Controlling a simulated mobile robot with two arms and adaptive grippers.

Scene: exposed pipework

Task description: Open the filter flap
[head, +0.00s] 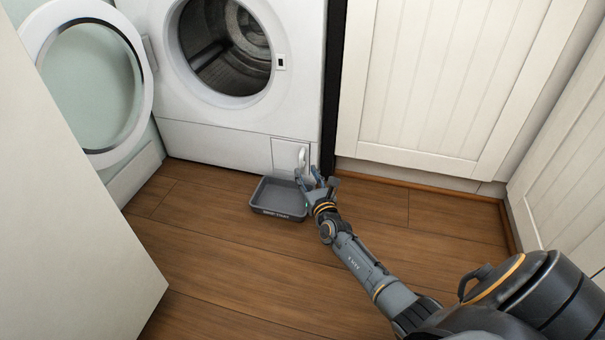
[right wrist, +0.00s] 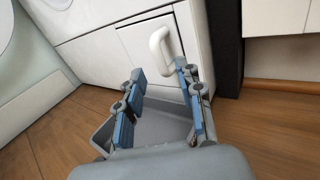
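The filter flap (head: 285,155) is a small white square panel at the lower right of the washing machine's front. It looks shut, flush with the front. Its white loop handle (head: 302,157) is on its right side. In the right wrist view the flap (right wrist: 144,42) and the handle (right wrist: 160,50) are ahead of the fingers. My right gripper (head: 316,182) is just in front of the flap, low near the floor. Its blue-padded fingers (right wrist: 160,88) are apart with nothing between them, and the handle is beyond their tips. My left gripper is not in view.
A grey tray (head: 278,212) stands on the wooden floor below the flap, close beside my right gripper. The washing machine's round door (head: 92,85) hangs open at the left. White cupboards (head: 440,80) stand to the right.

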